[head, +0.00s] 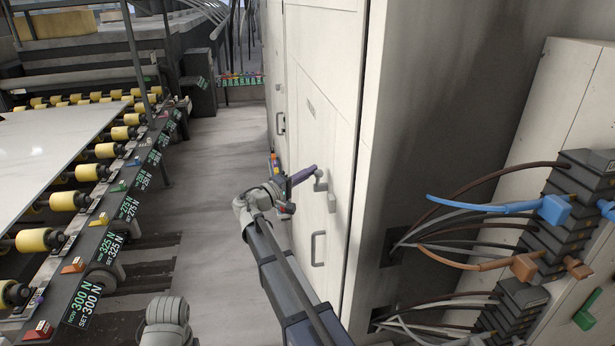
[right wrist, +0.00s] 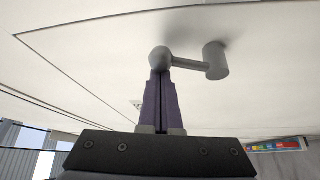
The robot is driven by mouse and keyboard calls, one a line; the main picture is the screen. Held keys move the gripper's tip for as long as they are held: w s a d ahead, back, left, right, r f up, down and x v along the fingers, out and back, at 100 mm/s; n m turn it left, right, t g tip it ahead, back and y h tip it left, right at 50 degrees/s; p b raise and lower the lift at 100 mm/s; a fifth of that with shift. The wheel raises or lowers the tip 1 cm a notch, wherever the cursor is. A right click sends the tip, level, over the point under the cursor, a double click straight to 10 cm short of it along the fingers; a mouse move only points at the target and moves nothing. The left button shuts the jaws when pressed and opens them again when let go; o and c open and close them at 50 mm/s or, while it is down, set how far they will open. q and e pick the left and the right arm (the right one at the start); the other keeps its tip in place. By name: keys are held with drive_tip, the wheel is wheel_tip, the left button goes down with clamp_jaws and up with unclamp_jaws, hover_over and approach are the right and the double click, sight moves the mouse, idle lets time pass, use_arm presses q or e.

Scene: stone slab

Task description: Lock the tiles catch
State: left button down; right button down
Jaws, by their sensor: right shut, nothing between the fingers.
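The catch (head: 321,182) is a small grey lever on the white cabinet door, at the tip of my right gripper (head: 315,168). In the right wrist view the catch (right wrist: 188,63) shows as a short bar with a round knob at one end and a thicker cylinder against the white panel. My right gripper (right wrist: 160,75) is shut, with its purple fingers pressed together and nothing between them. Its fingertips are at the knob, overlapping it in the picture; I cannot tell whether they touch. My left gripper is out of view.
Cables and connectors (head: 530,215) stick out on the right. A roller conveyor (head: 105,150) with a pale slab (head: 45,140) runs along the left. The floor (head: 215,190) between is clear.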

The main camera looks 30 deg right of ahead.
drive_tip(key=s+a+f+m+g+h+b, duration=0.1)
drive_tip(key=s+f+m+g+h+b, duration=0.3)
drive_tip(key=m+b, duration=0.7)
drive_tip(key=shift+s+a+f, duration=0.3)
drive_tip(key=shift+s+f, duration=0.3)
drive_tip(key=shift+s, duration=0.05)
drive_tip(key=shift+f+b, duration=0.1)
drive_tip(key=shift+b, duration=0.2)
wheel_tip(320, 180, up, 4)
drive_tip(key=p, duration=0.4)
drive_tip(key=w+a+f+b, duration=0.2)
drive_tip(key=a+f+b, duration=0.3)
drive_tip(key=a, duration=0.4)
drive_tip(key=shift+w, duration=0.25)
drive_tip(key=shift+f, duration=0.1)
